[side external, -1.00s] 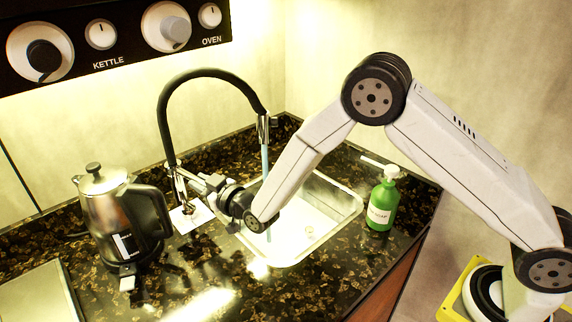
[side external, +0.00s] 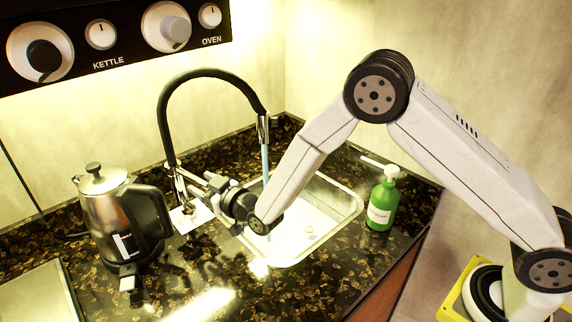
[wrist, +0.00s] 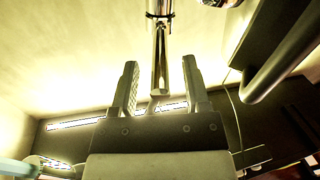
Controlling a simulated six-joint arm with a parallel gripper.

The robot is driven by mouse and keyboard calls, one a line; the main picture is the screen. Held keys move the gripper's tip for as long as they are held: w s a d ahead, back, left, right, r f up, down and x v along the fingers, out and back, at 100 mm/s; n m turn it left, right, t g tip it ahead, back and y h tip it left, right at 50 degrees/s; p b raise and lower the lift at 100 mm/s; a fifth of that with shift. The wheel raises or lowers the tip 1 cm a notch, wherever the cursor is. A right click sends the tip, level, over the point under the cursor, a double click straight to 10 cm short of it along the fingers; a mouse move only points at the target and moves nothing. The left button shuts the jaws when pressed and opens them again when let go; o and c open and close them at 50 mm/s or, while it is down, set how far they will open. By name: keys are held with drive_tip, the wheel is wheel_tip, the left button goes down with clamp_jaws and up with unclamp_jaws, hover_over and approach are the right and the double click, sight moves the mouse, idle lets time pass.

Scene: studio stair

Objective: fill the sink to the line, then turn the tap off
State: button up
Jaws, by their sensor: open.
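The tap (side external: 166,115) has a black arched hose and a chrome spout. A pale blue stream of water (side external: 265,162) falls from it into the white sink (side external: 338,226). The sink looks bright inside; I cannot make out the fill line or the exact water level. My gripper (side external: 186,180) is at the tap's base, beside its chrome lever. In the wrist view, my gripper (wrist: 161,88) is open, with its two fingers apart on either side of a chrome rod of the tap (wrist: 160,60). Whether a finger touches it, I cannot tell.
A steel kettle (side external: 104,212) with a black handle stands left of the tap. A green soap bottle (side external: 382,205) stands right of the sink. A panel of knobs (side external: 110,35) is on the wall. The dark counter in front (side external: 215,270) is clear.

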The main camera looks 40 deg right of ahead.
drive_tip(key=v, duration=0.7)
idle(7.3)
